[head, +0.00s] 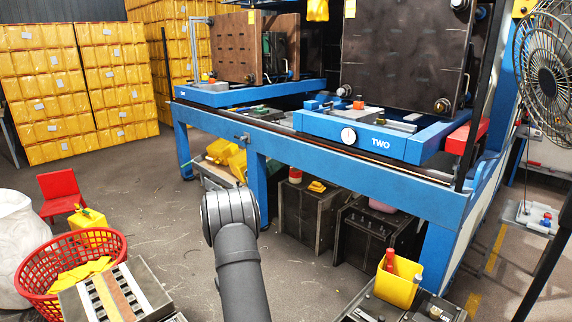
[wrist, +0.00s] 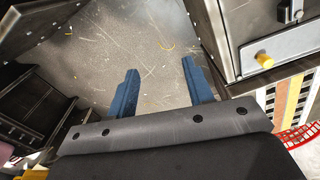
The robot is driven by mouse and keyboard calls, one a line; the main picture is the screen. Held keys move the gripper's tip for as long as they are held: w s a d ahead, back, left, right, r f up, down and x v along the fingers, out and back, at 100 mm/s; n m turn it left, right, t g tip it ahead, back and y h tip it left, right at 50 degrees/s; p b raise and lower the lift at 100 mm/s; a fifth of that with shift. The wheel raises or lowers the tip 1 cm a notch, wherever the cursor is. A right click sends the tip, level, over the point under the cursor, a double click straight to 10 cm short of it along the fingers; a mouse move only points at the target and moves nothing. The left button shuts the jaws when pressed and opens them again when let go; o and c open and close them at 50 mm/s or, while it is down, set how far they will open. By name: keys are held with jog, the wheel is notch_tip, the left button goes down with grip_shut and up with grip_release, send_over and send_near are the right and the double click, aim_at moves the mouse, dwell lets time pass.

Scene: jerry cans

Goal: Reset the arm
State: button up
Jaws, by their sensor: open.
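In the wrist view my gripper (wrist: 158,88) shows two blue fingers spread apart, with nothing between them. It hangs above bare grey floor (wrist: 150,45) littered with pale shavings. In the head view my dark arm (head: 238,260) reaches up from the bottom middle, and its rounded joint is in front of the blue machine frame. The gripper itself is hidden in the head view.
The blue bench (head: 330,160) marked TWO crosses the scene, with dark steel boxes (head: 310,215) under it. A red basket (head: 115,243) and a slatted metal block (head: 115,298) stand at lower left. A yellow container (head: 398,283) is at lower right. A fan (head: 545,75) stands far right.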

jog(key=s+d+r+m, duration=0.3)
jog(key=s+d, duration=0.3)
jog(key=d, duration=0.5)
jog(key=shift+r+m, duration=0.3)
jog(key=shift+r, duration=0.1)
jog(key=shift+a, duration=0.1)
